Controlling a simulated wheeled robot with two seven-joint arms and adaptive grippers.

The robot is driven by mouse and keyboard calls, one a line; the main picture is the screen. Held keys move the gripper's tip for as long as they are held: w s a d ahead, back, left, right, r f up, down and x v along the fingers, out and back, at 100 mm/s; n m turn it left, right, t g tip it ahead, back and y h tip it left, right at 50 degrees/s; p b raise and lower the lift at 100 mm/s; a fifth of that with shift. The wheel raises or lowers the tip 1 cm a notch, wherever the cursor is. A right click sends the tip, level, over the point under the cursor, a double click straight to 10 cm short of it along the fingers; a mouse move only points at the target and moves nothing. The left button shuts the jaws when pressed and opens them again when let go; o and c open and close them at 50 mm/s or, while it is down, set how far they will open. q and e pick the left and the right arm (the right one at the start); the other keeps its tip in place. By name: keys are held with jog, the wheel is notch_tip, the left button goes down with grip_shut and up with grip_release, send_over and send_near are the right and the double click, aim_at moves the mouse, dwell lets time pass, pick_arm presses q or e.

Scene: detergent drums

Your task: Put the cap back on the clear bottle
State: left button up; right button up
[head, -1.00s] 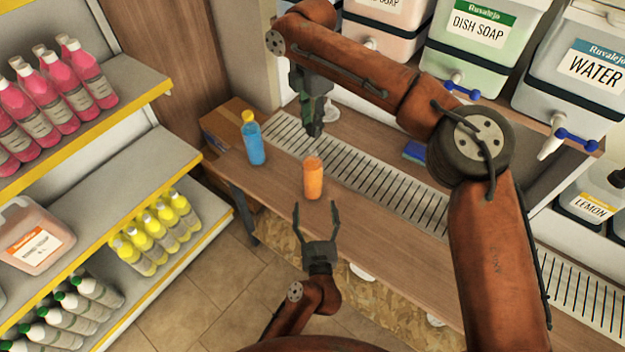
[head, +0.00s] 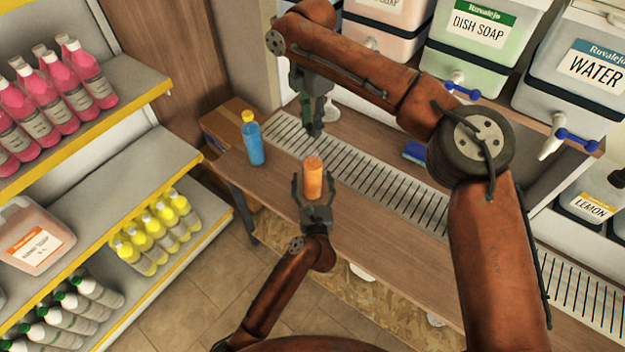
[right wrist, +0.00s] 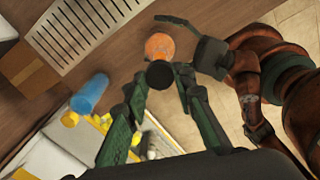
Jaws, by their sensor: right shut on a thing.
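The bottle (head: 314,180), see-through with orange contents and no cap on top, stands upright on the wooden counter. Its open top (right wrist: 158,46) shows in the right wrist view. My left gripper (head: 313,182) is open, with its fingers on either side of this bottle; contact cannot be told. My right gripper (head: 315,132) points down above and behind the bottle in the head view. In the right wrist view it is shut on a dark round cap (right wrist: 160,75), held apart from the bottle.
A blue bottle with a yellow cap (head: 252,140) stands left on the counter (head: 380,240). A slotted drain grate (head: 370,165) runs behind, with a blue item (head: 415,151) near it. Drums with taps (head: 475,45) stand above. Bottle shelves (head: 150,85) are at left.

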pick_arm(q)
jog(key=shift+c, duration=0.5)
jog(key=c, duration=1.7)
pick_arm(e)
jog(key=shift+f, duration=2.45)
jog(key=shift+c, duration=0.2)
jog(key=shift+f, duration=0.1)
jog(key=shift+f, duration=0.8)
pick_arm(q)
grip_shut()
pick_arm(e)
jog(key=shift+f, duration=0.6)
